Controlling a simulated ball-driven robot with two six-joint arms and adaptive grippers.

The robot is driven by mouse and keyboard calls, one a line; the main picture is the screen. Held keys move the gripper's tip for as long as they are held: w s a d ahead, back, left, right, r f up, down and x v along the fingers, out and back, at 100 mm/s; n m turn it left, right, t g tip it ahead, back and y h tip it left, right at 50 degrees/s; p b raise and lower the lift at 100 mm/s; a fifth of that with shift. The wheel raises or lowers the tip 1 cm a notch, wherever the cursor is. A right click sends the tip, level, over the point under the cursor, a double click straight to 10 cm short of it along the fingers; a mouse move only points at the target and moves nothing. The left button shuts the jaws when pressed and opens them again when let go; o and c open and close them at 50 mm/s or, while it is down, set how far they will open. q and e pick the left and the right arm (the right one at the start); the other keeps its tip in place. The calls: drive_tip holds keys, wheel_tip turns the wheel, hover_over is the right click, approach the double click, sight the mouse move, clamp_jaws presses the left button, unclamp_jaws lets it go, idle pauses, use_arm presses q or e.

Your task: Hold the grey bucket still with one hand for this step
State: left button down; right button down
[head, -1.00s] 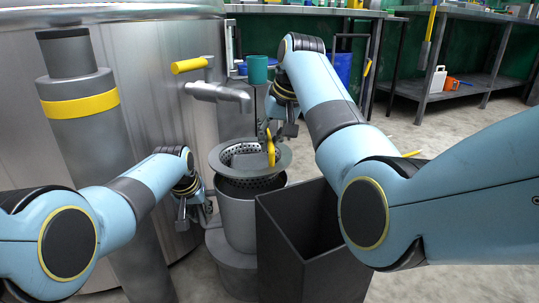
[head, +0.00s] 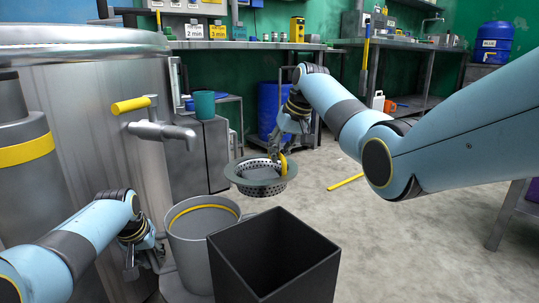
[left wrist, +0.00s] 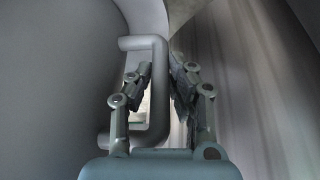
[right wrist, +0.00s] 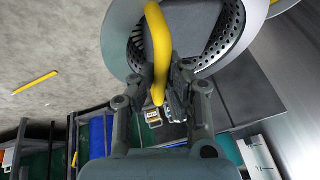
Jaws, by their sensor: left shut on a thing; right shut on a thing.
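The grey bucket (head: 187,252), with a yellow line inside its rim, stands upright beside the steel drum. My left gripper (head: 146,262) is at the bucket's left side. In the left wrist view its fingers (left wrist: 162,85) are shut on the bucket's side handle (left wrist: 138,43). My right gripper (head: 281,148) is shut on the yellow handle (head: 284,165) of a perforated strainer (head: 250,187), held in the air right of and above the bucket. The yellow handle also shows in the right wrist view (right wrist: 156,35). Something grey lies in the strainer (right wrist: 230,45).
A dark square bin (head: 300,270) stands close to the bucket's right. The steel drum (head: 100,110) with its tap (head: 165,131) is at the left. A teal cup (head: 204,104) sits on a grey stand behind. A yellow stick (head: 346,182) lies on open floor at the right.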

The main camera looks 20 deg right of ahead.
use_arm(q)
drive_tip(key=c, duration=1.2)
unclamp_jaws()
drive_tip(key=shift+o, duration=0.2)
